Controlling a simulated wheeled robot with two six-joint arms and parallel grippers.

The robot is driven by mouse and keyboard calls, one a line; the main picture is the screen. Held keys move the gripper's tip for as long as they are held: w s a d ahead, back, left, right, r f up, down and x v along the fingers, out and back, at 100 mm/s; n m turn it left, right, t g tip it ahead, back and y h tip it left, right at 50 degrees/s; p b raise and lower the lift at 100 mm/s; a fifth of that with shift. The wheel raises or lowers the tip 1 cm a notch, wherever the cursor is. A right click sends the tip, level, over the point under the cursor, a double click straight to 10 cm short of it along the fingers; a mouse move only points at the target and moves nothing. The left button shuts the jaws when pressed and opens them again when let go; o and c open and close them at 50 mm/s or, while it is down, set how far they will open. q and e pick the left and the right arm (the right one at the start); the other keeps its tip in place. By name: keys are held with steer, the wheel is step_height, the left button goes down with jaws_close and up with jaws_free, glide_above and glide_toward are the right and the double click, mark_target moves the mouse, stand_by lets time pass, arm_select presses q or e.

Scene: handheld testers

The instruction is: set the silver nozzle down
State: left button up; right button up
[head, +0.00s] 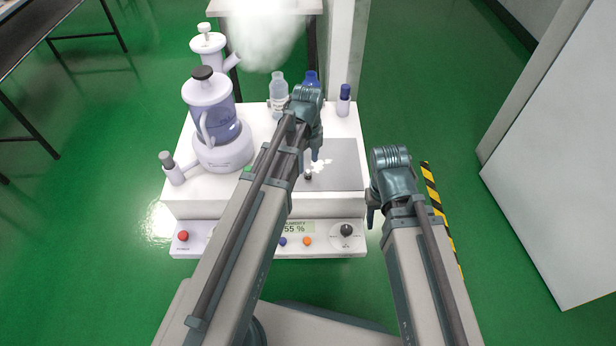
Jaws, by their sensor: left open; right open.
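A small dark-and-metallic piece (308,175), which may be the silver nozzle, stands at the left part of the grey mat (345,178) on the white bench unit. It is too small to identify surely. My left gripper (315,158) is open, just above the mat and close beside this piece; its arm hides part of the mat and unit. I cannot tell whether they touch. My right gripper (371,215) is open and empty, off the right front edge of the unit.
A humidifier-like device (208,105) with a clear tank stands on the unit's left, with a grey-capped bottle (172,168) in front. A clear bottle (279,92) and blue-capped bottles (344,100) stand at the back. White mist (262,40) hangs behind. The mat's right side is clear.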

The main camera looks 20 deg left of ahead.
mark_target(308, 171)
arm_select(q)
step_height(308, 171, down, 5)
steer(key=b, duration=0.4)
steer(key=shift+r, duration=0.15)
steer(key=shift+r, duration=0.1)
steer(key=shift+c, duration=0.2)
jaws_close()
